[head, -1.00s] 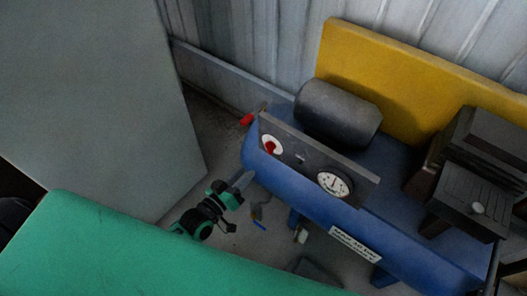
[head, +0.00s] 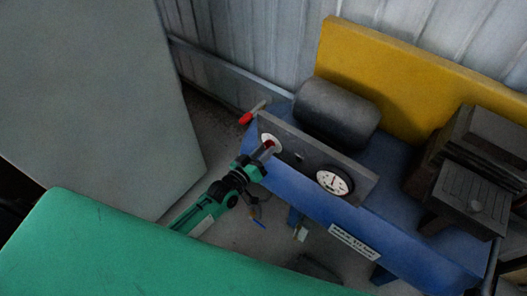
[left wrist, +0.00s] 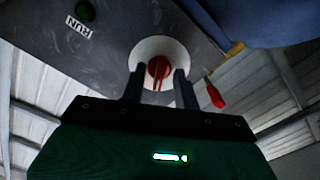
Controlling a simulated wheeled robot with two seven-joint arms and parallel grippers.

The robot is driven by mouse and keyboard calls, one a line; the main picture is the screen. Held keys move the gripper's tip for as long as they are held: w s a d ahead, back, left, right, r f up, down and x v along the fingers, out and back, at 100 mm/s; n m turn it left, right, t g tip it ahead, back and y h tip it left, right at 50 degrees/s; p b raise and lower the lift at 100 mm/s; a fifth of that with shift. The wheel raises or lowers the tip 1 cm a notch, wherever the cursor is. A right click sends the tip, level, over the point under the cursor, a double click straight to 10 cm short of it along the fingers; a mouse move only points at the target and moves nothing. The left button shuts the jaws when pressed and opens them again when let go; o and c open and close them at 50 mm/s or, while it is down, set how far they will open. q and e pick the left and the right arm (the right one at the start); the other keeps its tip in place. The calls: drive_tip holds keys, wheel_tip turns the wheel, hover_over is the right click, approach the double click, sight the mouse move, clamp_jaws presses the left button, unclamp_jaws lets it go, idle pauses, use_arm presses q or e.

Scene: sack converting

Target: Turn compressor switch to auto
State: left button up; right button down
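The compressor switch is a red knob (head: 269,144) on a round white plate at the left end of the grey panel (head: 318,160). In the left wrist view the red knob (left wrist: 158,68) sits on its white disc (left wrist: 158,49), with a red bar pointing down in the picture. My left gripper (head: 264,151) reaches the knob from the front left. In the left wrist view my left gripper's (left wrist: 158,84) two fingers are apart, one on each side of the knob; I cannot tell whether they touch it. No auto marking is readable. My right gripper is not in view.
A white gauge (head: 333,182) is on the panel's right part. A red-handled lever (head: 247,117) sticks out left of the panel. The blue tank (head: 320,205) lies below the panel.

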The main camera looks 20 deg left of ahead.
use_arm(q)
clamp_jaws()
drive_tip(key=shift+m+p, duration=2.15)
drive_tip(key=shift+m, duration=3.85)
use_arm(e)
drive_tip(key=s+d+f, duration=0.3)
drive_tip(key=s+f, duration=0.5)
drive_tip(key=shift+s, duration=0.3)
use_arm(q)
unclamp_jaws()
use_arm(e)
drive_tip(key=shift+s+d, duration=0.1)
use_arm(q)
drive_tip(key=shift+a, duration=0.1)
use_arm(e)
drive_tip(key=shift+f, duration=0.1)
